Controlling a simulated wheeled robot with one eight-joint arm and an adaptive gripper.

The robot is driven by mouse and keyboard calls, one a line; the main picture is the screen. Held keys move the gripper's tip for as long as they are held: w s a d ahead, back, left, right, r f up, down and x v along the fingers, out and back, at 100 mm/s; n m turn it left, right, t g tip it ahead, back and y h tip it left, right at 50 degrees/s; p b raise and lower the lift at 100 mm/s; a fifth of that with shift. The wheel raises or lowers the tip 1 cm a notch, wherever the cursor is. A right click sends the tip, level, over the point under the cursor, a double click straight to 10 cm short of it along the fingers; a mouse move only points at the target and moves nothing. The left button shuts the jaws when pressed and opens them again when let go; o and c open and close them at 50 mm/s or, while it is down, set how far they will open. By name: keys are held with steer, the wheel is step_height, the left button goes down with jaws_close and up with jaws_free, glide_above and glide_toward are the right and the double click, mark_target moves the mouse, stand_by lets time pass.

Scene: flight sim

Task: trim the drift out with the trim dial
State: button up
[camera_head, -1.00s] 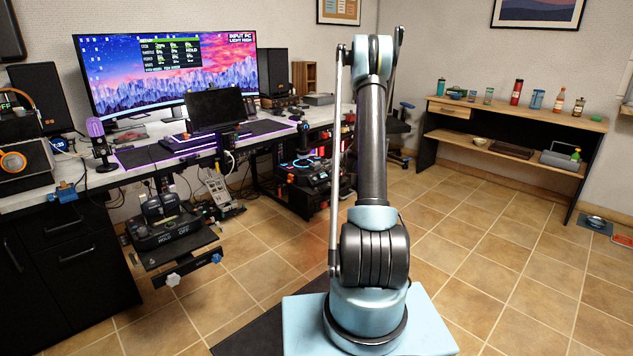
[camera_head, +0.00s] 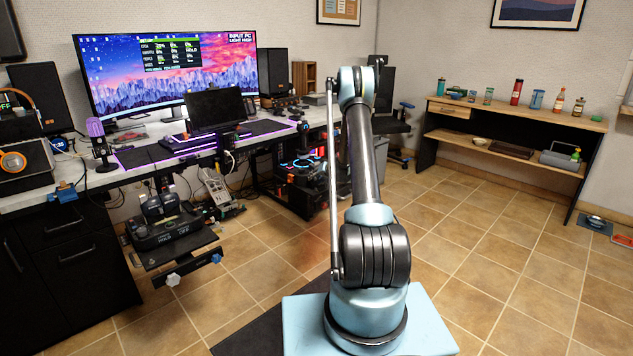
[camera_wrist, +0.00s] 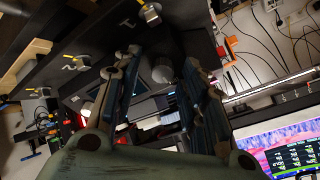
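My gripper (camera_wrist: 161,62) shows in the wrist view with its two fingers apart and nothing clearly held between them. In the head view it is hidden behind my arm. A black control unit (camera_head: 168,231) with white lettering, including HOLD and OFF, sits on a low stand below the desk in the head view. I cannot make out the trim dial on it. The wide monitor (camera_head: 165,72) shows a small table of percentages with HOLD beside it; the values are too small to read surely. A corner of the monitor also shows in the wrist view (camera_wrist: 285,143).
The desk (camera_head: 25,199) runs along the left, with a laptop (camera_head: 216,110), microphone (camera_head: 100,143) and speakers. A black chair (camera_head: 386,122) stands behind my arm. A wooden sideboard (camera_head: 452,110) with bottles is at right. The tiled floor between is clear.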

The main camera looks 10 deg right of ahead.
steer(key=shift+a, duration=0.1)
jaws_close()
steer(key=shift+m, duration=0.3)
steer(key=m, duration=0.3)
steer(key=shift+m+h, duration=0.4)
steer(key=m, duration=0.3)
steer(key=shift+m+g, duration=0.3)
steer(key=m, duration=0.4)
steer(key=shift+g+h, duration=0.3)
steer(key=shift+h, duration=0.1)
steer(key=shift+d+m+g, duration=0.2)
steer(key=shift+m+g, duration=0.1)
steer(key=shift+m, duration=1.6)
